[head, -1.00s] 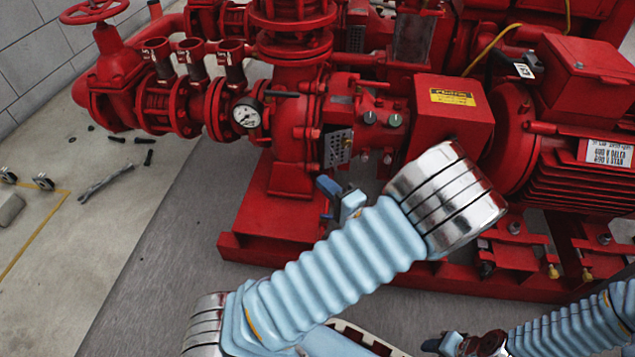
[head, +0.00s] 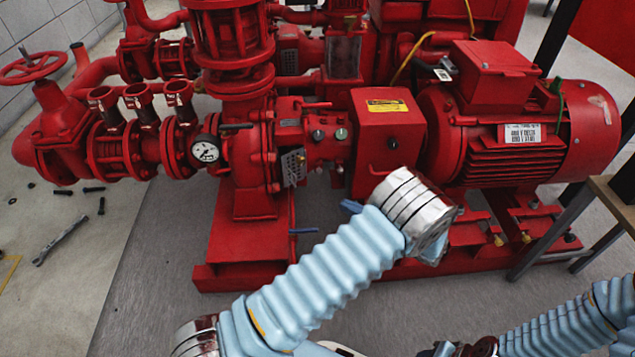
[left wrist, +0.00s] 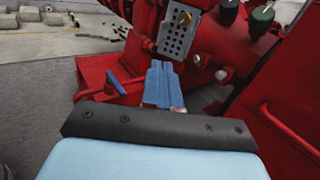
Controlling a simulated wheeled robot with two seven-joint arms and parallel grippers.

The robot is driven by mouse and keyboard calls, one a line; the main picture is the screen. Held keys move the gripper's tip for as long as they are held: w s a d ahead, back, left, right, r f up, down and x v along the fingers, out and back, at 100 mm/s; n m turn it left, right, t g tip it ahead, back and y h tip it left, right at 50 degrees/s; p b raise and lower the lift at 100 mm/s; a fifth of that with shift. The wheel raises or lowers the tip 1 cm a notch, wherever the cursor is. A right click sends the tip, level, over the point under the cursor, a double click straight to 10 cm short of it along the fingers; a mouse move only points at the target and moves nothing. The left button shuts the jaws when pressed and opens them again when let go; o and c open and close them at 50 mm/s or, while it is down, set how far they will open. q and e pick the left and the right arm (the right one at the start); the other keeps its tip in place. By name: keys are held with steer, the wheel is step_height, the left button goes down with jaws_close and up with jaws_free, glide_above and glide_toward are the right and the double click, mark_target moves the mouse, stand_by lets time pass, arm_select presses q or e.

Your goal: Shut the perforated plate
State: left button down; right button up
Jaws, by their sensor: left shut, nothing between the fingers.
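The perforated plate (head: 293,166) is a small grey metal panel with rows of holes on the front of the red pump, left of the control knobs. In the head view it stands at an angle to the pump body. It also shows in the left wrist view (left wrist: 178,36), with a brass knob near its top. My left gripper (left wrist: 160,68) is shut and empty, its blue fingertips just below the plate's lower edge; I cannot tell whether they touch. In the head view only part of it (head: 352,206) shows beside my forearm. The end of my right arm is cut off at the bottom edge.
A thin blue handle (head: 303,231) sticks out low by the pump base, left of my left gripper. A gauge (head: 205,151) and a red box (head: 387,135) flank the plate. A table (head: 612,205) stands at right. Open floor lies in front of the pump's left end.

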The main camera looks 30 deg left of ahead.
mark_target(295, 185)
arm_select(q)
steer(key=w+a+b, duration=0.1)
steer(key=a, duration=1.2)
steer(key=shift+w+a, duration=0.3)
steer(key=shift+m, duration=0.3)
steer(key=a+t+p, duration=0.1)
steer(key=s+a+m+t+p, duration=0.1)
steer(key=shift+a+t+h, duration=0.3)
steer(key=shift+a, duration=0.05)
steer(key=shift+s+a+p, duration=0.1)
steer(key=shift+a+p, duration=0.25)
steer(key=shift+a, duration=0.75)
